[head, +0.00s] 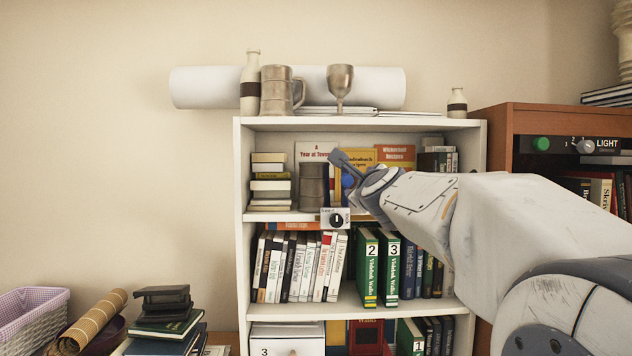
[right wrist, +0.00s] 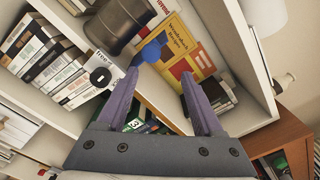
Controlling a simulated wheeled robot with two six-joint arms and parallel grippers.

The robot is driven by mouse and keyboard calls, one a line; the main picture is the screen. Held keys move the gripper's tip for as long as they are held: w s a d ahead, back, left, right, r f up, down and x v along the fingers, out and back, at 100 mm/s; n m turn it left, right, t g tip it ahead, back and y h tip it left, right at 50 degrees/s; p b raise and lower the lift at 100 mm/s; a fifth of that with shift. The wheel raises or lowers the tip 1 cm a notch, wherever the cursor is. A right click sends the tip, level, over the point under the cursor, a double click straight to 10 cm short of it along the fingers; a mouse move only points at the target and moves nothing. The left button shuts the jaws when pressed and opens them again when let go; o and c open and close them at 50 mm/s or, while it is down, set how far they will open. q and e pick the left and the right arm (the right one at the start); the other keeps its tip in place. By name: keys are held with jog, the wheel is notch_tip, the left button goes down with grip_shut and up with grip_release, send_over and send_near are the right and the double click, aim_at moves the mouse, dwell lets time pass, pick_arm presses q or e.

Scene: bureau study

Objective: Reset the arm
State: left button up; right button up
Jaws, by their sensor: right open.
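My right arm (head: 425,200) reaches in from the right of the head view towards the upper compartment of the white bookshelf. My right gripper (head: 343,160) is in front of that compartment, tilted, with its fingertips partly seen side-on. In the right wrist view the gripper (right wrist: 160,77) has its two purple fingers spread apart with nothing between them. A blue round object (right wrist: 152,50) and a yellow book (right wrist: 182,50) show beyond the fingertips. I cannot tell how far they are from the fingers. My left gripper is in neither view.
The white bookshelf (head: 242,180) holds books, green binders (head: 368,268) and a dark metal mug (head: 313,187). A bottle (head: 250,82), tankard (head: 275,90) and goblet (head: 340,85) stand on top. A brown cabinet (head: 505,140) is right.

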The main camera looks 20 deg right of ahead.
jog(key=shift+a+f, duration=0.1)
jog(key=shift+a, duration=0.05)
jog(key=shift+a, duration=0.25)
jog(key=w+a+f+n+g+y+b, duration=0.15)
jog(key=a+f+n+y+b, duration=0.25)
jog(key=a+f+n+y, duration=0.9)
jog(key=s+a+f+n+g+h+b, duration=0.1)
jog(key=s+a+f+n+g+b, duration=0.2)
jog(key=a+f, duration=0.55)
jog(key=s+a+f+n+g+h, duration=0.15)
jog(key=s+a+f+n, duration=0.25)
jog(key=a+f, duration=0.4)
jog(key=s+a+f+n+g+y+b, duration=0.1)
jog(key=s+a+f+n+g+b, duration=0.15)
jog(key=s+f+n, duration=0.35)
jog(key=s+a+f+n+g+b, duration=0.1)
jog(key=s+a+f+n+g, duration=0.25)
jog(key=s+f, duration=0.35)
jog(key=s+d+f+n+g+h+b, duration=0.1)
jog(key=s+d+f+n+g, duration=0.1)
jog(key=s+f+n, duration=0.2)
jog(key=s+d+f+n+g+h+b, duration=0.2)
jog(key=s+f+n, duration=0.3)
jog(key=s+f, duration=0.3)
jog(key=shift+s+d+f+g, duration=0.15)
jog(key=shift+s+f+g, duration=0.15)
jog(key=shift+s, duration=0.65)
